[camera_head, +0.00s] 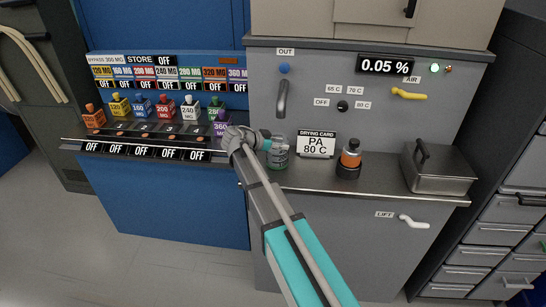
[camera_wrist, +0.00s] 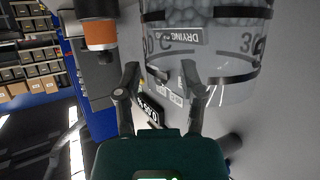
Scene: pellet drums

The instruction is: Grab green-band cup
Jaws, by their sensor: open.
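A small clear cup (camera_head: 278,153) with a greenish band stands upright on the grey cabinet's ledge, left of the drying card, in the head view. My gripper (camera_head: 261,144) is at its left side, very close to it; I cannot tell whether they touch. In the wrist view my gripper (camera_wrist: 159,78) has its two fingers spread apart with nothing held between them. A large clear vessel (camera_wrist: 225,72) with dark bands and grey pellets fills the upper right there. I cannot make out the green band in that view.
A drying card (camera_head: 316,145), an orange-and-black bottle (camera_head: 349,160) and a lidded metal box (camera_head: 438,170) stand to the right on the ledge. Several coloured bottles, including a purple one (camera_head: 222,123), line the blue store rack (camera_head: 165,60) on the left.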

